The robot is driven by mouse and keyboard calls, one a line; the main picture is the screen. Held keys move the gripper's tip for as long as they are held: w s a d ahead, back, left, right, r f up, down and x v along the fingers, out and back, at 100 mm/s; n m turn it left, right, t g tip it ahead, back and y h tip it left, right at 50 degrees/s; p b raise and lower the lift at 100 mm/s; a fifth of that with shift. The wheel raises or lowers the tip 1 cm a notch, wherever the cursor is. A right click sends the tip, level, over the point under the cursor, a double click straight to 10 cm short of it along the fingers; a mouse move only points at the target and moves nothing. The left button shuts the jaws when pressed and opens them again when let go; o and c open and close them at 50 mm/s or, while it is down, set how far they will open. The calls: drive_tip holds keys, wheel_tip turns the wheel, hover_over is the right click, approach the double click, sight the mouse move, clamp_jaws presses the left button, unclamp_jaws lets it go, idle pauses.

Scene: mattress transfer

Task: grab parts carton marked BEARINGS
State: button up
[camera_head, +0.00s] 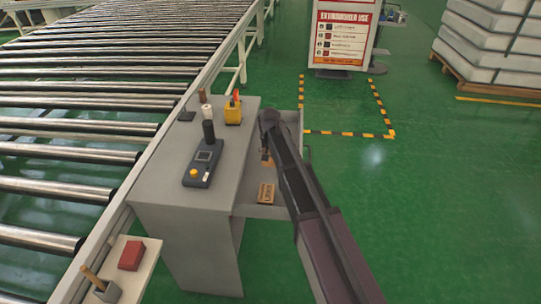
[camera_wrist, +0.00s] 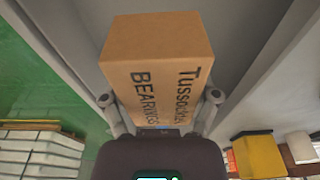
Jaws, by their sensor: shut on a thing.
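The brown parts carton (camera_wrist: 157,55) fills the middle of the wrist view, with "BEARINGS" and a partly cut-off word in dark print on it. My gripper (camera_wrist: 160,98) is shut on this carton, one finger against each side. In the head view my arm reaches over the open grey drawer (camera_head: 248,211) of the grey cabinet (camera_head: 190,225); my gripper there is mostly hidden by my arm. A small brown printed piece (camera_head: 266,193) lies in the drawer; I cannot tell what it is.
On the cabinet top are a black control box (camera_head: 203,165), a yellow item (camera_head: 233,113) and a white-topped item. A roller conveyor (camera_head: 70,130) runs along the left. Green floor on the right is clear, with yellow-black tape, a sign stand (camera_head: 341,35) and stacked mattresses (camera_head: 492,40) beyond.

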drive_tip(key=shift+r+p, duration=0.5)
drive_tip(key=shift+r, duration=0.25)
